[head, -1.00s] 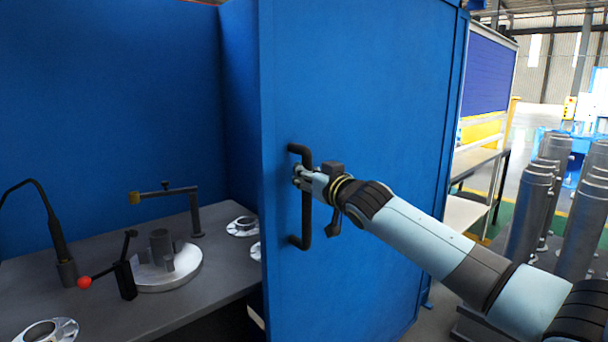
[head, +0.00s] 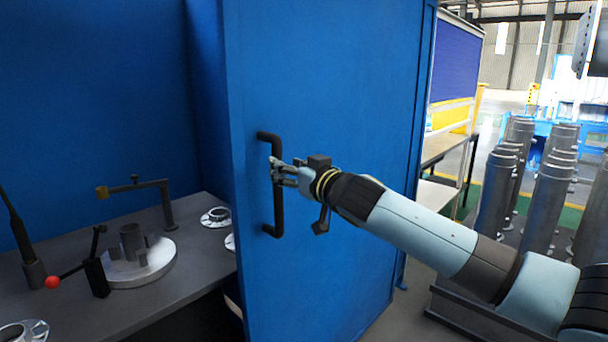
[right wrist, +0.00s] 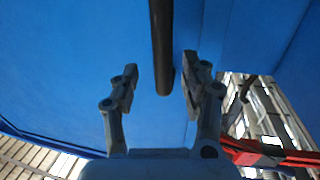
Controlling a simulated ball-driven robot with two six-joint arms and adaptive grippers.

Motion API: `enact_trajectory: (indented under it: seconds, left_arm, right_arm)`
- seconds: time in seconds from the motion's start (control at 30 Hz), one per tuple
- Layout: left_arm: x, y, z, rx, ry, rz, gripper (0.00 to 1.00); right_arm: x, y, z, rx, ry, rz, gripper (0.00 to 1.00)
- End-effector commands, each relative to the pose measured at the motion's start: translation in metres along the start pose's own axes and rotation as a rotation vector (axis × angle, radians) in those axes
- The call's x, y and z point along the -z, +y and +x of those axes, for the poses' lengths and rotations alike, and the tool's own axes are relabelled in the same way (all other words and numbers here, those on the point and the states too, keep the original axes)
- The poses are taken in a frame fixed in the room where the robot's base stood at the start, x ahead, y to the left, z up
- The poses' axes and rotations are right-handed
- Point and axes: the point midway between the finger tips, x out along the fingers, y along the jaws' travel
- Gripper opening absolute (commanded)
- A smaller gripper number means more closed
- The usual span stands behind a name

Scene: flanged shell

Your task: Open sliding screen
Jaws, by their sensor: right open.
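The sliding screen (head: 330,120) is a tall blue panel in the middle of the head view, with the work cell open to its left. A dark bar handle (head: 279,205) stands upright near its left edge. My right gripper (head: 275,171) is at the handle's upper middle. In the right wrist view the handle (right wrist: 162,50) ends between and beyond the two fingers of my right gripper (right wrist: 160,80). The fingers are spread, with gaps on both sides of the bar. My left gripper is not in view.
Inside the cell, a grey table (head: 190,290) carries a round fixture (head: 140,262), a lever with a red knob (head: 52,282), a clamp arm (head: 140,186) and flanged parts (head: 215,217). Several grey cylinders (head: 550,185) stand at the right, beside my right arm.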

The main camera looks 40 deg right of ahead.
Motion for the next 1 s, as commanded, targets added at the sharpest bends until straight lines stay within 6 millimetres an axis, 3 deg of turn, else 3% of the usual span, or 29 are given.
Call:
enact_trajectory:
  seconds: [0.2,0.4,1.0]
  left_arm:
    - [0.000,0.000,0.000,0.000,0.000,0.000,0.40]
    - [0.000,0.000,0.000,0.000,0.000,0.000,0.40]
    - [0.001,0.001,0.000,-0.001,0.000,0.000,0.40]
  right_arm:
    - [-0.002,0.000,-0.049,0.001,-0.004,-0.006,0.46]
    - [-0.001,0.001,-0.072,-0.001,-0.002,-0.003,0.46]
    - [-0.001,0.001,-0.076,-0.001,-0.001,0.001,0.46]
